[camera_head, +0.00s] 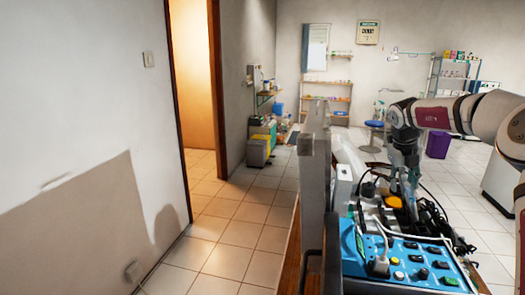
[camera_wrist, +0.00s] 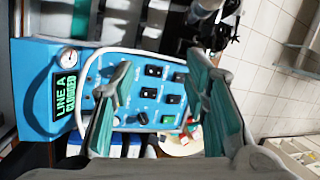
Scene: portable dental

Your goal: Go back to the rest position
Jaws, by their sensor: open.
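My gripper (camera_head: 407,185) hangs down from my arm on the right of the head view, above the back of the blue dental unit (camera_head: 410,262). In the wrist view my gripper (camera_wrist: 160,65) shows two separated fingers with teal inner pads and nothing held between them. Past the fingers, the blue panel of the unit (camera_wrist: 152,98) shows black switches, a green switch, a round gauge (camera_wrist: 67,57) and a green display reading "LINE A CLOSED" (camera_wrist: 65,97). Whether the fingertips touch anything is hard to tell.
A grey upright post (camera_head: 314,165) stands left of the unit, near my arm. Dark hoses and cables (camera_head: 430,215) clutter the unit's back. A doorway and clear tiled floor (camera_head: 235,235) lie to the left. A purple bin (camera_head: 438,145) and shelves stand farther back.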

